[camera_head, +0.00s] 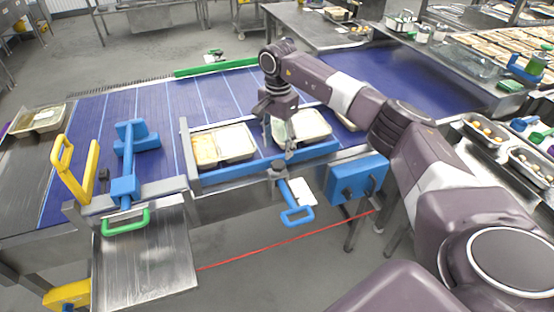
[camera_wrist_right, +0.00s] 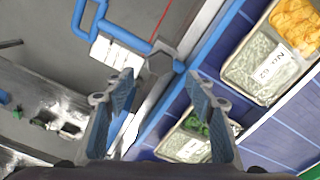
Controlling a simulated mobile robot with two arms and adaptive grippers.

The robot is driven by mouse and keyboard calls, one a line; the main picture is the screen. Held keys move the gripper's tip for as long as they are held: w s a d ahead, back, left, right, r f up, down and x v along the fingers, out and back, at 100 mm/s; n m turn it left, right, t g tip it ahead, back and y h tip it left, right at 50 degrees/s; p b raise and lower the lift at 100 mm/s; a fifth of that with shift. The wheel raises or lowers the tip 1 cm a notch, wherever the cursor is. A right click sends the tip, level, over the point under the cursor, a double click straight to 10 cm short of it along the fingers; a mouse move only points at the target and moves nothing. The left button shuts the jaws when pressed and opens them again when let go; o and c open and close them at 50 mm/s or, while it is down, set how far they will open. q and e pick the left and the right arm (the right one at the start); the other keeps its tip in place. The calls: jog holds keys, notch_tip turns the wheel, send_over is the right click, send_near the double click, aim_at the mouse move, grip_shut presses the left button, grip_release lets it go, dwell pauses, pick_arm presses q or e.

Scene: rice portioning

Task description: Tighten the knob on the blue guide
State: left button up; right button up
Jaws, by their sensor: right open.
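The blue guide (camera_head: 235,172) is a long rail along the near edge of the conveyor. It runs diagonally in the wrist view (camera_wrist_right: 216,38). A grey knob (camera_head: 279,167) sits at the guide's outer side; in the wrist view the knob (camera_wrist_right: 160,62) shows beyond my fingertips. A blue looped handle (camera_head: 297,214) extends from beside the knob toward the front. My right gripper (camera_head: 281,142) points down just above the knob. Its two fingers (camera_wrist_right: 160,84) are apart with nothing between them, one on each side of the knob in the picture. My left gripper is not in view.
Food trays (camera_head: 235,142) stand on the blue conveyor (camera_head: 90,150) behind the guide. A blue box (camera_head: 357,178) is mounted right of the knob. A yellow handle (camera_head: 88,180) and a green handle (camera_head: 126,223) are at the left. Floor is open in front.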

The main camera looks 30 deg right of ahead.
aim_at(278, 164)
notch_tip(278, 164, down, 5)
jog(key=shift+f+p, duration=0.15)
jog(key=shift+p, duration=0.75)
jog(key=shift+a+f, duration=0.1)
jog(key=shift+f, duration=0.55)
jog(key=c, duration=1.2)
jog(key=shift+o, duration=0.2)
